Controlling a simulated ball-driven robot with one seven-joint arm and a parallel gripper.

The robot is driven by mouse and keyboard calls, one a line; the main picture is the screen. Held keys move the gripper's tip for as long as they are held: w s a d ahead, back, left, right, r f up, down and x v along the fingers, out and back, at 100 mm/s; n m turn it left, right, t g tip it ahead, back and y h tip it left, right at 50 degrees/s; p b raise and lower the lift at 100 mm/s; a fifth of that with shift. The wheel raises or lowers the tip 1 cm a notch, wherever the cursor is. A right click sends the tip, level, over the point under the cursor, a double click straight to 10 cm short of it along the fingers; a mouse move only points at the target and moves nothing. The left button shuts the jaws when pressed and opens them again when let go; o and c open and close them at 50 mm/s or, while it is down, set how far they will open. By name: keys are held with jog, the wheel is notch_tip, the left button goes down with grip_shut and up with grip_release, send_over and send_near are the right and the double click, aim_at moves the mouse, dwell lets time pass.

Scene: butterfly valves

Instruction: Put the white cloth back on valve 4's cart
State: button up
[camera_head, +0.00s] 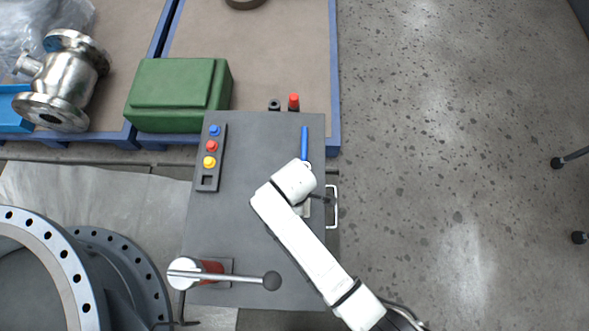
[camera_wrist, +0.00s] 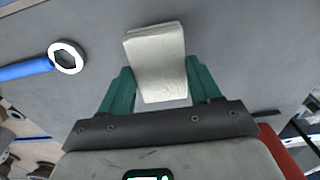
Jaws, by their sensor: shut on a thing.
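The white cloth (camera_wrist: 155,62) is a folded, pale block in the wrist view. My gripper (camera_wrist: 159,70) has its green fingers on both sides of the cloth and is shut on it. The cart's grey top (camera_head: 255,150) lies below my gripper in the head view. There my arm hides most of the gripper, and only a pale bit of the cloth (camera_head: 305,209) shows near the cart's right edge. I cannot tell whether the cloth touches the top. No valve number is readable.
On the cart are a blue-handled wrench (camera_head: 304,143), a strip with blue, red and yellow pieces (camera_head: 211,150), and a lever on a red fitting (camera_head: 225,275). A green case (camera_head: 180,95) stands behind. A large flanged valve (camera_head: 75,265) is at left.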

jog(key=shift+f, duration=1.2)
jog(key=shift+f, duration=0.1)
jog(key=shift+f, duration=0.1)
jog(key=o, duration=1)
notch_tip(320, 180, up, 12)
jog(key=shift+r+p, duration=0.2)
jog(key=shift+p, duration=0.1)
jog(key=shift+d, duration=0.1)
